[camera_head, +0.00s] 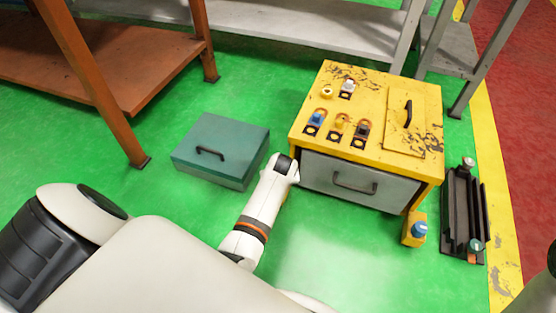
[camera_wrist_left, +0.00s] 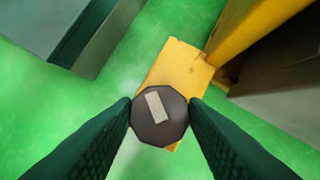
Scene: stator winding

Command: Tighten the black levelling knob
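The black levelling knob (camera_wrist_left: 159,116) is round, dark grey-black and has a pale bar mark across its top, tilted slightly from upright in the picture. It sits on a yellow foot plate (camera_wrist_left: 178,65) by the cabinet leg in the left wrist view. My left gripper (camera_wrist_left: 160,108) has one green finger on each side of the knob, and both fingertips appear to touch it. In the head view my left arm reaches to the front left corner of the yellow cabinet (camera_head: 385,152) and hides the knob there. My right gripper is not in view.
A blue knob (camera_head: 419,230) sits on the cabinet's front right foot. A grey drawer (camera_head: 330,187) with a handle faces front. A teal box (camera_head: 240,148) stands left of the cabinet, close to my arm. A black rack (camera_head: 457,215) stands right. Green floor lies clear in front.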

